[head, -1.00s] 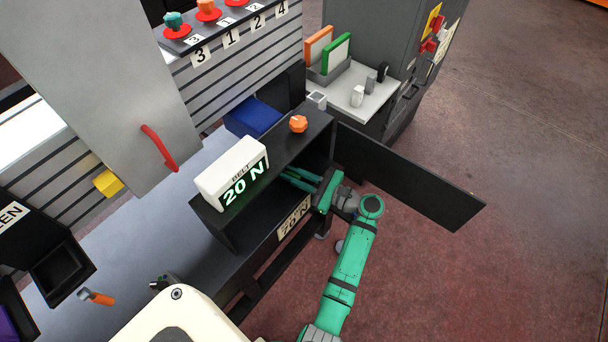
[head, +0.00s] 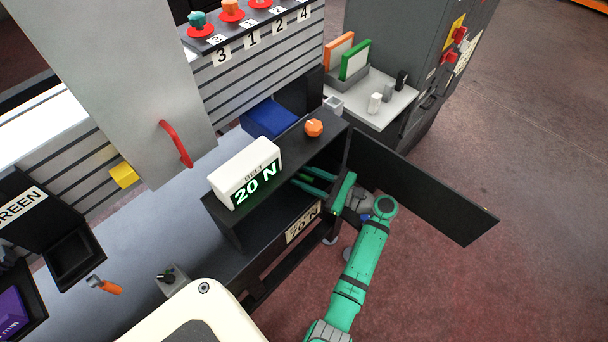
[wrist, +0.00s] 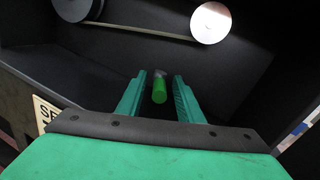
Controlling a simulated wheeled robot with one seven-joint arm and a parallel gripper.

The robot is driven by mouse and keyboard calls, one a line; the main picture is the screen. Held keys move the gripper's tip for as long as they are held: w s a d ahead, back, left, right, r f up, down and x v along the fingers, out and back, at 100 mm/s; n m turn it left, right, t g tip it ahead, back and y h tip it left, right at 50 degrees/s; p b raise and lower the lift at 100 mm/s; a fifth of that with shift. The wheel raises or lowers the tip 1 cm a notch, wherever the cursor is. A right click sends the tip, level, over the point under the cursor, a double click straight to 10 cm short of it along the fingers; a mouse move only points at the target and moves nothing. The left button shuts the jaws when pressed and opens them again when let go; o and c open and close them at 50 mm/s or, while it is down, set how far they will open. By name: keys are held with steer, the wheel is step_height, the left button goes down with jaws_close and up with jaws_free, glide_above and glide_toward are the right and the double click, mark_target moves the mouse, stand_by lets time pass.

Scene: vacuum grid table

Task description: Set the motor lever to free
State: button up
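A short green lever handle (wrist: 159,91) on a grey stub shows inside the dark cabinet in the wrist view; I take it for the motor lever. My gripper (wrist: 157,84) is open, with one finger on each side of the handle and a visible gap on both sides. Whether the handle lies fully between the fingertips or just beyond them is hard to tell. In the head view my gripper (head: 313,186) reaches into the open cabinet (head: 232,235) from the right, and the lever is not clearly distinguishable there.
Two pale pulleys (wrist: 210,22) with a belt (wrist: 143,31) sit on the cabinet's back wall. A display reading 20 N (head: 245,172) and an orange knob (head: 314,128) are on the cabinet top. The open black door (head: 425,185) stands right, close to my arm.

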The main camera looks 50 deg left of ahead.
steer(key=v, duration=1.1)
steer(key=shift+w, duration=0.15)
